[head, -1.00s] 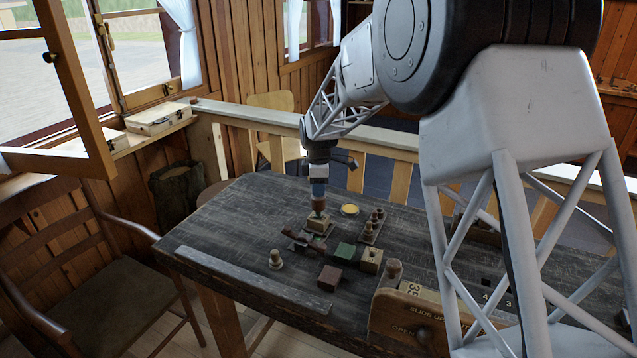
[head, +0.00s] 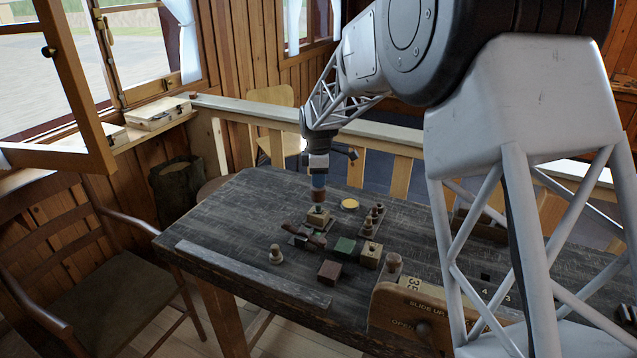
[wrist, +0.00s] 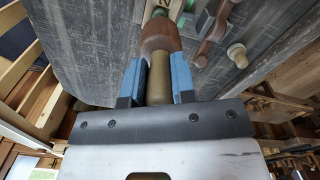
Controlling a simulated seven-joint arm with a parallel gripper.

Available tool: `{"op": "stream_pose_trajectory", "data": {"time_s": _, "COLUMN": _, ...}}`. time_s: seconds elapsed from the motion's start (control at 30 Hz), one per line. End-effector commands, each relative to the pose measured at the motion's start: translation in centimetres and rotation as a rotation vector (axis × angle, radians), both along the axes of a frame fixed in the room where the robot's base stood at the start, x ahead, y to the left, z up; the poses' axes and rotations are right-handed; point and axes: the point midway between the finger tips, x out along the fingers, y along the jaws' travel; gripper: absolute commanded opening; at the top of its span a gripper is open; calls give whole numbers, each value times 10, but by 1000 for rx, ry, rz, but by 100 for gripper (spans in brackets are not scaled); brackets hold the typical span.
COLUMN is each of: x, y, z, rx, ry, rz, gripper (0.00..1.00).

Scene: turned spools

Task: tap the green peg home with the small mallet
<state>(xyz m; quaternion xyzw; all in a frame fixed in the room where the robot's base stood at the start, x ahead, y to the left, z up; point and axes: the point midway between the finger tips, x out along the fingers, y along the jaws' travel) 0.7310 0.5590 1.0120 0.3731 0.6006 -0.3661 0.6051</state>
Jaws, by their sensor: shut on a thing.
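My gripper (head: 318,179) is shut on the small mallet, with its blue fingers on either side of the tan handle (wrist: 160,84) in the wrist view. The mallet's brown head (head: 318,195) points down, and it also shows in the wrist view (wrist: 160,38). Just below the head stands a pale wooden block (head: 318,217) with the green peg (head: 318,208) at its top. The peg looks small here, and I cannot tell whether the head touches it. In the wrist view the mallet head hides most of the peg and block.
A larger brown mallet-shaped piece (head: 305,236) lies just in front of the block. Nearby are a green block (head: 345,247), a dark red block (head: 330,272), a light block (head: 370,255), a turned spool (head: 276,254), a yellow disc (head: 349,204) and a rack of pegs (head: 373,220).

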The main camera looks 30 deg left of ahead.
Motion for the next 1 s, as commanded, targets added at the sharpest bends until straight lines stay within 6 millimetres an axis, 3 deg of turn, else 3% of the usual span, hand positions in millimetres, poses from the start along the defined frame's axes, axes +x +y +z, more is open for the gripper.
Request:
{"op": "stream_pose_trajectory", "data": {"time_s": 0.5, "x": 0, "y": 0, "z": 35, "rx": 0, "ry": -1, "rz": 0, "gripper": 0}}
{"op": "stream_pose_trajectory", "data": {"time_s": 1.0, "x": 0, "y": 0, "z": 38, "rx": 0, "ry": -1, "rz": 0, "gripper": 0}}
